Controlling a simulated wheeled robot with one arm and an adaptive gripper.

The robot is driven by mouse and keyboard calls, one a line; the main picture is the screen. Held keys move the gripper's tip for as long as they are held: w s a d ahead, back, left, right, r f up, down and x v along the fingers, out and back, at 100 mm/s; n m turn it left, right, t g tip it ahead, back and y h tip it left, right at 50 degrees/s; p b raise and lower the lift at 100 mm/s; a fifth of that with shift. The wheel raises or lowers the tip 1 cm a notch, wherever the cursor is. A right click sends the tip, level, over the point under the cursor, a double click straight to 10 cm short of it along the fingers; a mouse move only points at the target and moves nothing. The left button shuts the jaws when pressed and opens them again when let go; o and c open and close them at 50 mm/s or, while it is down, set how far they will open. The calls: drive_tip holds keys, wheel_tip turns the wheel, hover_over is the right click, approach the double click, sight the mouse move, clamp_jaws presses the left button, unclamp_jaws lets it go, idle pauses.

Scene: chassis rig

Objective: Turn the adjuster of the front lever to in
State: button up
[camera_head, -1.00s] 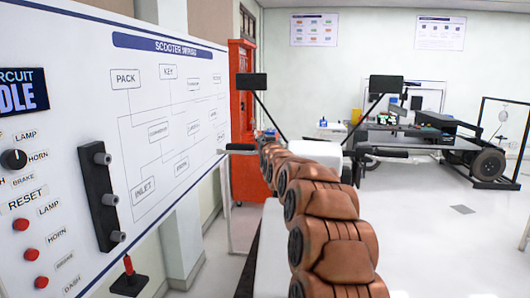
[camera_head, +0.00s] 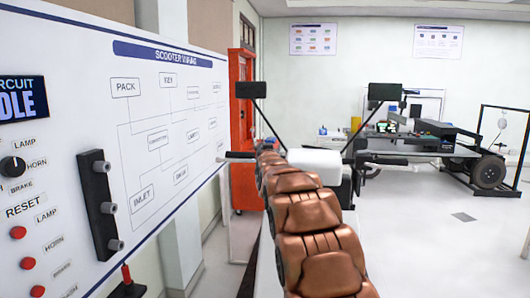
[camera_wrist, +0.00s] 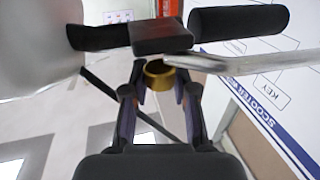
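In the wrist view, a brass-coloured ring (camera_wrist: 158,75), which looks like the adjuster, sits under a black block (camera_wrist: 160,36) beside a silver lever (camera_wrist: 255,62). The lever runs out to the right, below a black handlebar grip (camera_wrist: 238,21). My gripper (camera_wrist: 159,82) has its two fingers apart, one on each side of the ring. Whether either fingertip touches the ring I cannot tell. In the head view, the left handlebar grip (camera_head: 240,155) shows beyond my copper-coloured arm, which hides my gripper, the lever and the ring.
A white wiring board (camera_head: 175,130) with knobs and buttons stands close on the left. Two mirrors (camera_head: 251,90) (camera_head: 385,91) rise on stalks from the handlebar. A red cabinet (camera_head: 241,120) is behind, and a wheeled chassis (camera_head: 420,145) stands at the right. Floor on the right is clear.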

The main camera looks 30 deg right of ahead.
drive_tip(key=o, duration=0.3)
drive_tip(key=shift+s+d, duration=0.1)
drive_tip(key=shift+o, duration=0.7)
drive_tip(key=v, duration=1.2)
